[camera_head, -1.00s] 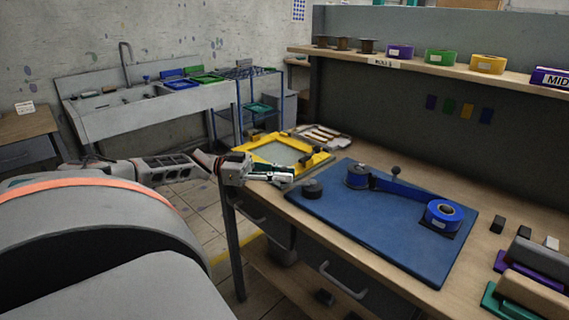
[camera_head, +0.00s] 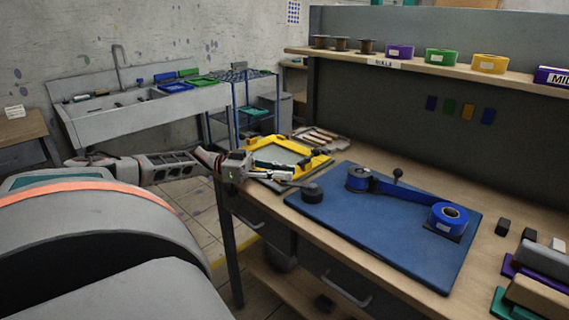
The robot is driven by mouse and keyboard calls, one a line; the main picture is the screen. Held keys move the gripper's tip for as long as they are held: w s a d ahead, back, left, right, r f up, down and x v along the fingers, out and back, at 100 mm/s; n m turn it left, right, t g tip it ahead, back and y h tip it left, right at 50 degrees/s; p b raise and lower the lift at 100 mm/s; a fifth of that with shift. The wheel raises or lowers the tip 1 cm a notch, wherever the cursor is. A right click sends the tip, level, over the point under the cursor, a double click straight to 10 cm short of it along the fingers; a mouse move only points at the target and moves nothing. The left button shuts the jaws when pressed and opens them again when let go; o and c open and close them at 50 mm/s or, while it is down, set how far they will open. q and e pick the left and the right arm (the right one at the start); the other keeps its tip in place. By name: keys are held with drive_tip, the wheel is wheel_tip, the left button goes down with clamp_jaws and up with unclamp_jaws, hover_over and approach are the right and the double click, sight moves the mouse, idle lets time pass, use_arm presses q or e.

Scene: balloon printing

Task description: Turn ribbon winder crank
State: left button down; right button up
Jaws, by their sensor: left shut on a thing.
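A blue board (camera_head: 360,245) lies on the workbench. At its back stands a dark winder spool (camera_head: 357,178) wound with blue ribbon. The ribbon (camera_head: 400,191) runs right to a blue ribbon roll (camera_head: 447,217). A dark post with a ball knob (camera_head: 397,174) rises behind the ribbon. A black round piece (camera_head: 312,192) sits at the board's left corner, and a thin dark bar reaches from it towards my left gripper (camera_head: 284,176). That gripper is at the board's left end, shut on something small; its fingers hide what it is. My right gripper is out of view.
A yellow frame (camera_head: 322,161) lies behind my left gripper. Dark, grey and tan blocks, one tan (camera_head: 540,297), stand at the bench's right. A shelf (camera_head: 410,69) above holds spools and ribbon rolls. A sink (camera_head: 125,120) stands at the far left.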

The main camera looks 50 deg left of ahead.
use_arm(q)
drive_tip(key=shift+w+a, duration=0.25)
drive_tip(key=shift+w, duration=0.15)
idle(0.3)
drive_tip(key=c, duration=1.9)
unclamp_jaws()
drive_tip(key=shift+v, duration=6)
drive_tip(key=shift+s, duration=0.1)
